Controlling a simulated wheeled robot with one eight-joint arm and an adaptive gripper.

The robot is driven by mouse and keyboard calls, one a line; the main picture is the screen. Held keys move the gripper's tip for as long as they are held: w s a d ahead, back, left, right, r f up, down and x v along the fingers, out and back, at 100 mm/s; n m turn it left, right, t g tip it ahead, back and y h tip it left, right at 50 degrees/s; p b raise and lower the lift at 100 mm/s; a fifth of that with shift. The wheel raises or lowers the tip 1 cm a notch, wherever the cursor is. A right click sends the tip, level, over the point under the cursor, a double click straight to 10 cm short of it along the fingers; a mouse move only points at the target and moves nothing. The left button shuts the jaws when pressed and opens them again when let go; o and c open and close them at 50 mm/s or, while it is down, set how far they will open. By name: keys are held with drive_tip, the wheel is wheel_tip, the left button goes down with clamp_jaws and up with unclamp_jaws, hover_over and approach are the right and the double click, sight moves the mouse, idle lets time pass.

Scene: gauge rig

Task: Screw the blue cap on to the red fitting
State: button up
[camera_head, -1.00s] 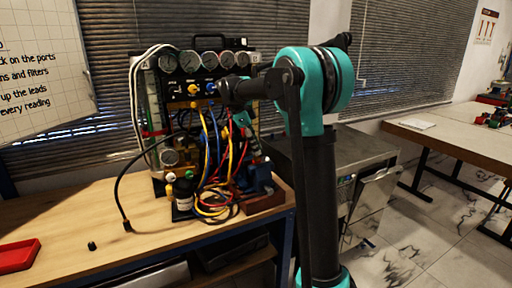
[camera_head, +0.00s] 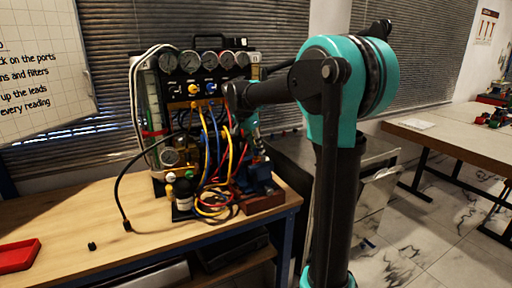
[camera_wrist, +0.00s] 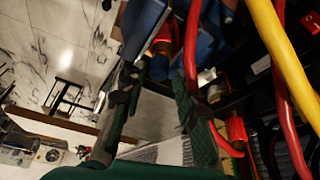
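In the head view, my gripper (camera_head: 251,126) is small and partly hidden by my arm at the right side of the gauge rig. A red cylindrical part (camera_wrist: 236,131), possibly the red fitting, is right of the fingers in the wrist view, apart from them. Blue blocky parts (camera_wrist: 146,24) lie above the fingertips.
The gauge rig (camera_head: 187,90) stands on the wooden bench (camera_head: 145,238) with looping red, yellow and blue hoses (camera_head: 230,155) in front. A blue vise-like block (camera_head: 262,180) is at right. A red tray (camera_head: 18,256) lies at the far left. The bench's left front is mostly clear.

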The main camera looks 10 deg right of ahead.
drive_tip(key=n+y, duration=0.1)
drive_tip(key=n, duration=0.1)
drive_tip(key=n+t, duration=0.1)
drive_tip(key=n, duration=0.2)
drive_tip(key=shift+n+y, duration=0.3)
drive_tip(key=shift+y, duration=0.1)
clamp_jaws()
drive_tip(key=shift+m+h, duration=0.4)
drive_tip(key=shift+m, duration=1.1)
drive_tip(key=o, duration=0.6)
unclamp_jaws()
